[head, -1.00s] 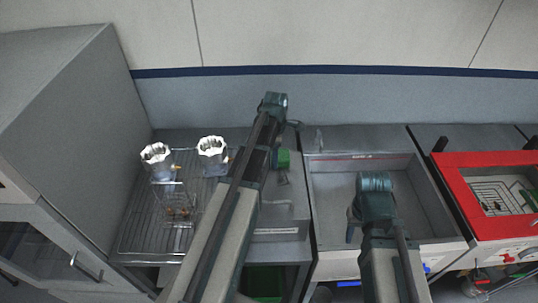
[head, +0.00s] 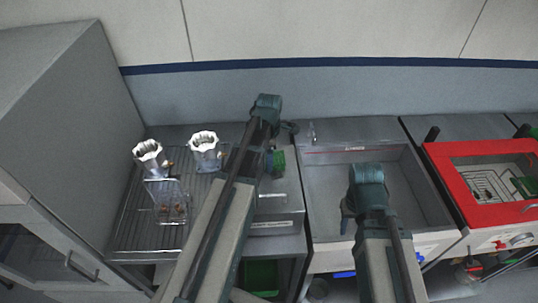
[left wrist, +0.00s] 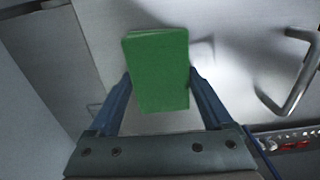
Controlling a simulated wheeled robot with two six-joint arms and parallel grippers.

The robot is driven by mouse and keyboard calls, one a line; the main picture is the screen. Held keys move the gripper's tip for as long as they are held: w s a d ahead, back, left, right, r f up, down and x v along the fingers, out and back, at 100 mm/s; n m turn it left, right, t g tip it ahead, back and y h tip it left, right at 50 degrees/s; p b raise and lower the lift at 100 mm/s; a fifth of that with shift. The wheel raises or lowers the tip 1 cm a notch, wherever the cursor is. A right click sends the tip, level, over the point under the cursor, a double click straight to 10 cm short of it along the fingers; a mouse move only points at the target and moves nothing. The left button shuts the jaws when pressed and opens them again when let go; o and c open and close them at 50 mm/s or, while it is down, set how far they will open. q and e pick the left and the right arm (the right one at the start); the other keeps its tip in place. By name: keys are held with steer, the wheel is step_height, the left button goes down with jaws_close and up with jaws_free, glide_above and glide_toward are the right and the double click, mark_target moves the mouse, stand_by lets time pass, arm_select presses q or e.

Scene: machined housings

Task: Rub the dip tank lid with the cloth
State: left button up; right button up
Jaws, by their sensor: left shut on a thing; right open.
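The green cloth (left wrist: 158,70) looks like a thick folded pad. My left gripper (left wrist: 160,88) is shut on it, one blue finger at each side. In the head view the cloth (head: 279,161) is partly behind my left arm. Below it is a grey box with a flat top (head: 275,201), which appears to be the dip tank lid. The left wrist view shows a pale flat surface with a bent metal handle (left wrist: 296,75) right of the cloth. I cannot tell whether cloth and surface touch. My right gripper (head: 347,216) is open and empty over the grey basin, partly hidden.
The open grey basin (head: 405,185) is right of the grey box. A red-framed unit (head: 465,212) with a window stands further right. A tall grey cabinet (head: 70,120) bounds the left side.

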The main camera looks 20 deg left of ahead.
mark_target(271, 182)
arm_select(q)
steer(key=shift+s+d, duration=0.3)
steer(key=shift+s, duration=0.35)
steer(key=shift+s+d, duration=0.3)
steer(key=shift+s, duration=0.3)
steer(key=shift+s+d, duration=0.3)
steer(key=shift+s, duration=0.35)
steer(key=shift+s+d+f, duration=0.1)
steer(key=shift+s+d, duration=0.2)
steer(key=shift+s, duration=0.3)
steer(key=shift+s+d+r, duration=0.1)
steer(key=shift+s+d, duration=0.2)
steer(key=shift+s, duration=0.3)
steer(key=shift+s+d+f, duration=0.1)
steer(key=shift+s+d, duration=0.2)
steer(key=shift+s, duration=0.3)
steer(key=shift+w, duration=0.15)
steer(key=shift+w+a, duration=0.45)
steer(key=shift+w, duration=0.4)
steer(key=shift+w+a, duration=0.45)
steer(key=shift+w, duration=0.4)
steer(key=shift+w, duration=0.1)
